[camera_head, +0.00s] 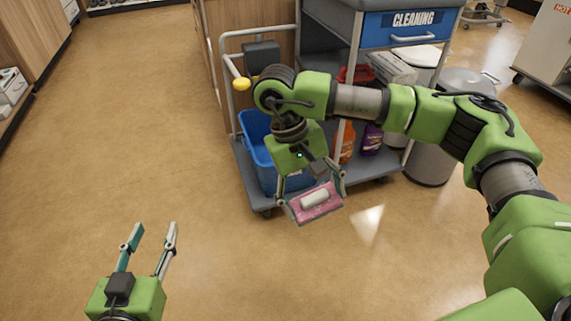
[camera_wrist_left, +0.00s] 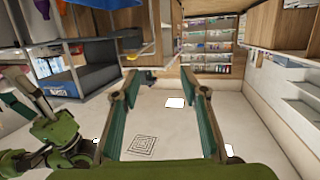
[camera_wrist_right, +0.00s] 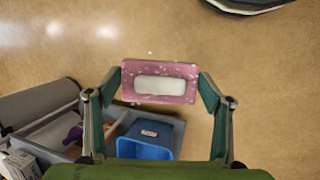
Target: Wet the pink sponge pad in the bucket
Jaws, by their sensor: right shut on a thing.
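The pink sponge pad (camera_head: 327,207) has a white block-like handle on its face. My right gripper (camera_head: 315,190) is shut on the pad's two short ends and holds it in the air in front of the cleaning cart. The pad (camera_wrist_right: 184,97) also shows between the fingers in the right wrist view. The blue bucket (camera_head: 255,127) stands on the cart's low shelf, partly hidden behind my right arm. It also shows in the right wrist view (camera_wrist_right: 145,147), below the pad in the picture. My left gripper (camera_head: 150,240) is open and empty over the floor at lower left.
The grey cart has a blue drawer marked CLEANING (camera_head: 410,27). Orange (camera_head: 348,142) and purple (camera_head: 371,139) bottles stand on its low shelf. Grey bins (camera_head: 432,160) stand to its right. A yellow-tipped part (camera_head: 242,84) sits near the cart handle. The floor at left is clear.

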